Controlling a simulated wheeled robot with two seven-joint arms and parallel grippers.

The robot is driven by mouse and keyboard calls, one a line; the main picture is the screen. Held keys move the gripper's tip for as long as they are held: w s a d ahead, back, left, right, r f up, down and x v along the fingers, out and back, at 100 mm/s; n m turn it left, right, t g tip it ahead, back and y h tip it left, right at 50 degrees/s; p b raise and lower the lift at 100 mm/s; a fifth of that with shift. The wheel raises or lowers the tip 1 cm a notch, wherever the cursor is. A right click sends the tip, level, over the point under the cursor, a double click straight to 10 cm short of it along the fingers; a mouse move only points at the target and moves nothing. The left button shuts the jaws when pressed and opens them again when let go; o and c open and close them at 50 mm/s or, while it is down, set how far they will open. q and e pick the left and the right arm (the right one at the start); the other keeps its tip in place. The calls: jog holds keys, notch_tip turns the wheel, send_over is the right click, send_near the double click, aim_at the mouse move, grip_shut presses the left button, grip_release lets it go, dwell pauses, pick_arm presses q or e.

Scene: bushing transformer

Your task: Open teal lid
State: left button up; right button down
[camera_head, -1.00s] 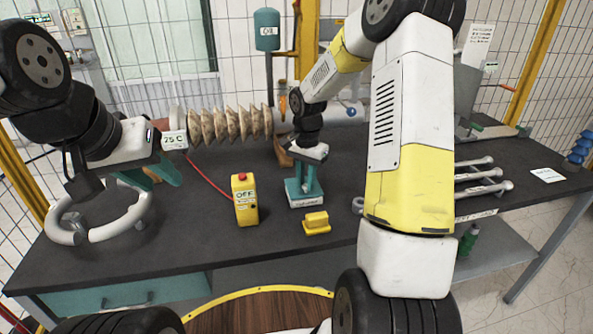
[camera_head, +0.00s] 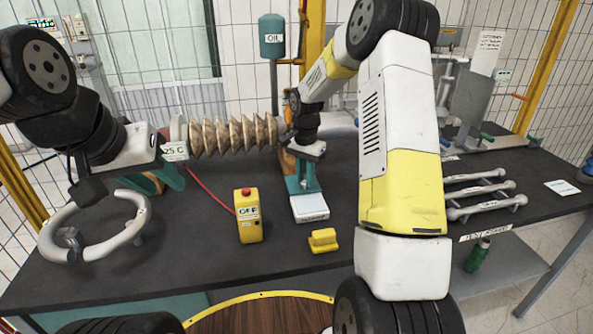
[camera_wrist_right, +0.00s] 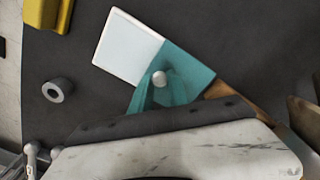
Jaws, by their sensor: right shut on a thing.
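A small box (camera_head: 310,208) with a white top and a label on its front stands near the middle of the bench. The teal lid (camera_wrist_right: 193,72) covers only its far part; the near white part (camera_wrist_right: 128,47) is uncovered in the right wrist view. My right gripper (camera_head: 303,185) points down and is shut on the lid's pale round knob (camera_wrist_right: 160,78). Its teal fingers partly hide the lid.
A yellow OFF box (camera_head: 248,217) with a red button and a yellow block (camera_head: 323,240) stand in front of the box. A white ring-shaped part (camera_head: 95,230) lies left. A ribbed bushing (camera_head: 230,135) lies behind. Several metal handles (camera_head: 480,192) lie right.

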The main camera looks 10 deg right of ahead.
jog(key=shift+r, duration=0.1)
jog(key=c, duration=1.3)
grip_release()
jog(key=shift+o, duration=0.2)
notch_tip(320, 180, up, 8)
jog(key=shift+f, duration=0.2)
jog(key=shift+r, duration=0.1)
